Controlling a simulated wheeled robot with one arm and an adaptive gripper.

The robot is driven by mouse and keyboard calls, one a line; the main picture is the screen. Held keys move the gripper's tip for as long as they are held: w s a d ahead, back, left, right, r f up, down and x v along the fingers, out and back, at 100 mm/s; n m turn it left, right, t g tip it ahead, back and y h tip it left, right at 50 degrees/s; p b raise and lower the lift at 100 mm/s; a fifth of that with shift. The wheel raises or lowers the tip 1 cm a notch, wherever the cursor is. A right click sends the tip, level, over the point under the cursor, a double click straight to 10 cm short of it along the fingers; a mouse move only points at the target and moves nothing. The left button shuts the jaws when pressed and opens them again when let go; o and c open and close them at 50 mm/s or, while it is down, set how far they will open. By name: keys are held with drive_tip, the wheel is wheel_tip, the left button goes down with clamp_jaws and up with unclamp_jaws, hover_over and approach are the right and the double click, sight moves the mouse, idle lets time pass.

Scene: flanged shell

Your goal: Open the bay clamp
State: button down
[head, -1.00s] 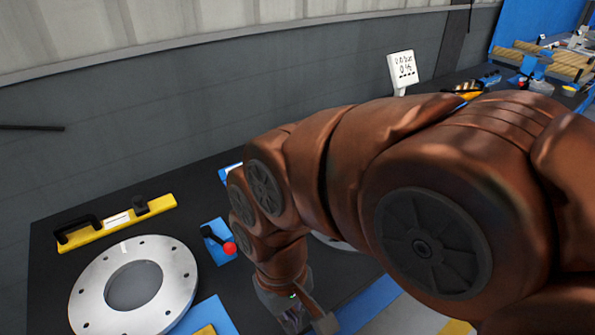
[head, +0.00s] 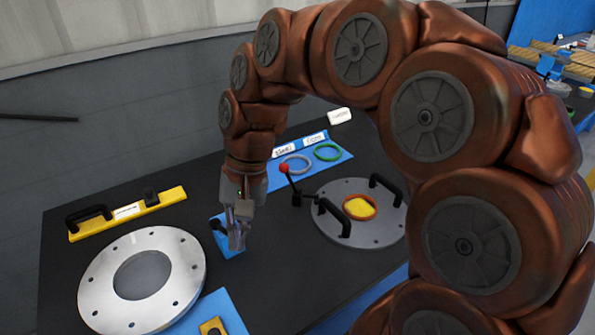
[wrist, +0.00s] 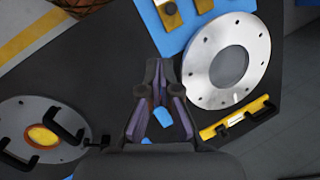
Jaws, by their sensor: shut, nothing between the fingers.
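My gripper (head: 237,240) points down with its fingers together and empty, in front of a small blue pad (head: 231,250) on the dark bench. A black clamp (head: 217,225) on this pad is mostly hidden behind the fingers; its red knob is not clearly visible. A second black clamp (head: 296,197) with an upright lever and red ball knob (head: 284,168) stands beside the round grey cover plate (head: 332,190). I cannot tell which clamp is the bay clamp. In the wrist view my gripper (wrist: 158,70) partly covers the blue pad (wrist: 161,117); contact is unclear.
A pale flange ring (head: 190,292) lies left of my gripper, with a yellow handled bar (head: 128,212) behind it. The cover plate has two black handles. A blue mat (head: 333,157) with a grey and a green ring lies at the back. Bare bench separates pad and cover plate.

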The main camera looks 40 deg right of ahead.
drive_tip(key=w+d+r+m+t+y, duration=0.2)
drive_tip(key=w+d+m+t+y, duration=0.15)
drive_tip(key=w+d+m, duration=0.85)
drive_tip(key=w+d+f+m+t, duration=0.1)
drive_tip(key=d+f+m, duration=0.1)
drive_tip(key=d, duration=0.6)
drive_tip(key=w+d+f+m+t+b, duration=0.1)
drive_tip(key=d+f+m, duration=0.1)
drive_tip(key=d, duration=0.7)
drive_tip(key=w+d+f+m+t, duration=0.1)
drive_tip(key=d+m, duration=0.3)
drive_tip(key=d, duration=0.5)
drive_tip(key=shift+w+f, duration=0.4)
drive_tip(key=shift+f, duration=0.5)
drive_tip(key=shift+w+a+r+p+x, duration=0.15)
drive_tip(key=shift+p+x, duration=0.3)
drive_tip(key=shift+x, duration=1.8)
drive_tip(key=shift+w+a+r+p+x, duration=0.1)
drive_tip(key=shift+a+r+p+x, duration=0.25)
drive_tip(key=shift+x, duration=1.95)
drive_tip(key=shift+w+r+p+x, duration=0.1)
drive_tip(key=shift+p+x, duration=0.4)
drive_tip(key=shift+x, duration=1.75)
drive_tip(key=shift+p, duration=0.4)
